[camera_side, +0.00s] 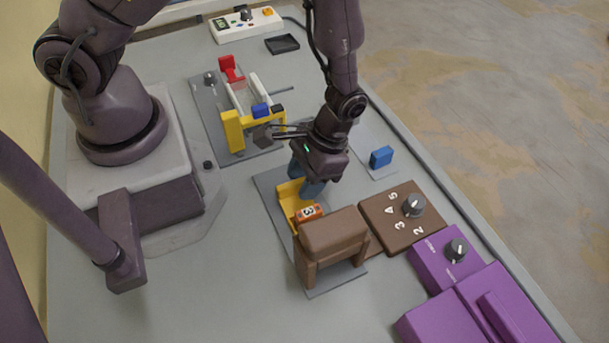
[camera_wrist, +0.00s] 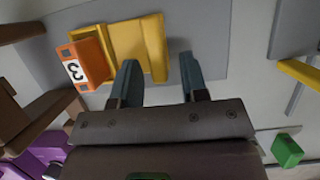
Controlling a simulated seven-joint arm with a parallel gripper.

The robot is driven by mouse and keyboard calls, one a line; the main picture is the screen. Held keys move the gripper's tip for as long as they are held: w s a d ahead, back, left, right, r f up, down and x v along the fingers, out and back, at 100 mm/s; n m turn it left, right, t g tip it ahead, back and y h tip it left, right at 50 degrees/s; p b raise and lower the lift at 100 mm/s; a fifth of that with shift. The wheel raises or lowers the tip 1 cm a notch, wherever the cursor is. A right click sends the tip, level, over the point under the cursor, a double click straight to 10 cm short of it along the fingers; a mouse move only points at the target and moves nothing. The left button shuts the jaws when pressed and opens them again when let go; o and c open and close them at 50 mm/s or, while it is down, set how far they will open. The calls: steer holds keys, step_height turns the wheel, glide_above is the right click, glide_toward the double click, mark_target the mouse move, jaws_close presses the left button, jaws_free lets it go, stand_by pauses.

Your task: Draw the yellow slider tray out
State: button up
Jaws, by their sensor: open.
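The yellow slider tray (camera_side: 287,201) sits low at the open end of a brown housing (camera_side: 335,232), partly out of it. An orange block marked 3 (camera_side: 308,214) lies at the tray's housing end. In the wrist view the tray (camera_wrist: 124,42) shows its raised end wall, with the orange block (camera_wrist: 88,66) to the left. My gripper (camera_side: 304,180) is open, its blue-grey fingers pointing down at the tray's outer end. In the wrist view my gripper (camera_wrist: 158,62) has one finger on each side of the end wall; contact cannot be told.
A yellow, white and red fixture (camera_side: 233,130) stands behind the tray. A brown dial box (camera_side: 385,220) and purple boxes (camera_side: 490,300) stand right of the housing. A blue block (camera_side: 381,157) is on a grey plate. The table left of the housing is clear.

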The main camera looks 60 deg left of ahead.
steer(key=shift+c, duration=0.4)
jaws_close()
steer(key=shift+a, duration=2)
steer(key=shift+o, duration=0.4)
jaws_free()
steer(key=shift+d, duration=0.1)
steer(key=shift+r, duration=0.1)
steer(key=v, duration=1.3)
